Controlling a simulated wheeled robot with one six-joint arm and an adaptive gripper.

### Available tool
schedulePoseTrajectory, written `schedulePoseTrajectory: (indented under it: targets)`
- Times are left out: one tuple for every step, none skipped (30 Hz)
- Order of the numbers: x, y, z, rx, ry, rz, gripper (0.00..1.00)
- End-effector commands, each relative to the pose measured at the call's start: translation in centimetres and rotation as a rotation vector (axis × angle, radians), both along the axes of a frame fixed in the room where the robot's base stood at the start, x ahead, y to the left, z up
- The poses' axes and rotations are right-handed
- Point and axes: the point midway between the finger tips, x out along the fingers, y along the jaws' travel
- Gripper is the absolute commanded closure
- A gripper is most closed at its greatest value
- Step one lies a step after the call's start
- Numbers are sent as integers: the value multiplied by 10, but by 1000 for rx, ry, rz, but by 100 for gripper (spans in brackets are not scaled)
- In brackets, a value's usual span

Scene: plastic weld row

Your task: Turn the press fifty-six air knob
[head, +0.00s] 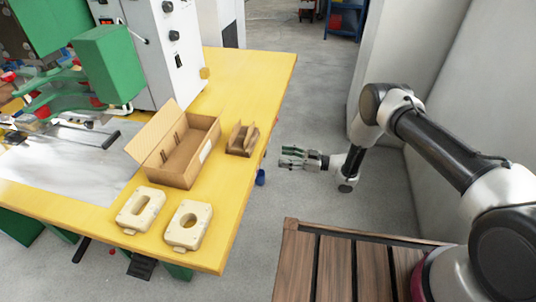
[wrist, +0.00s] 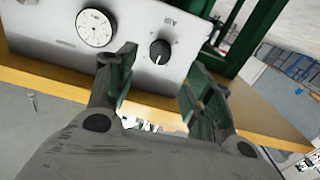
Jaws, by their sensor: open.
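The black air knob (wrist: 160,52) sits on a light grey panel (wrist: 50,30) in the wrist view, beside the upside-down word "AIR". A round white dial gauge (wrist: 95,27) is left of it on the same panel. My gripper (wrist: 158,72) is open and empty, its two green-padded fingers spread on either side of the knob in the picture. I cannot tell how far off the knob is; no contact shows. In the head view my gripper (head: 292,157) is off the right edge of the yellow table; the knob cannot be made out there.
The yellow table (head: 240,110) carries an open cardboard box (head: 185,160), a smaller cardboard piece (head: 242,138) and two cream moulded blocks (head: 140,208) (head: 188,225). A green and white machine (head: 110,62) stands at the left. A small blue object (head: 260,177) shows by the table edge.

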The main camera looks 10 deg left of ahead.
Motion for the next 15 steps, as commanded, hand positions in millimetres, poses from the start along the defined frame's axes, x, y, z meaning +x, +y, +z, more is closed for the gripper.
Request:
schedulePoseTrajectory:
  targets:
    - [0,0,0,-1,-40,0,48]
    - [0,1,0,-2,-61,0,48]
    - [0,2,0,-3,-79,1,48]
    - [0,4,0,-3,-88,1,48]
    - [0,7,0,-3,-92,2,48]
    - [0,12,0,-3,-94,3,48]
    - [-1,16,0,-3,-94,4,48]
    - [-1,21,0,-3,-93,4,48]
    - [0,28,0,-2,-93,4,48]
    - [0,34,0,-3,-93,4,48]
    - [0,39,0,-3,-92,4,48]
    - [0,46,0,-3,-93,4,48]
    - [1,51,0,-3,-93,4,48]
    - [1,56,0,-3,-92,3,48]
    - [1,61,0,-3,-91,3,48]
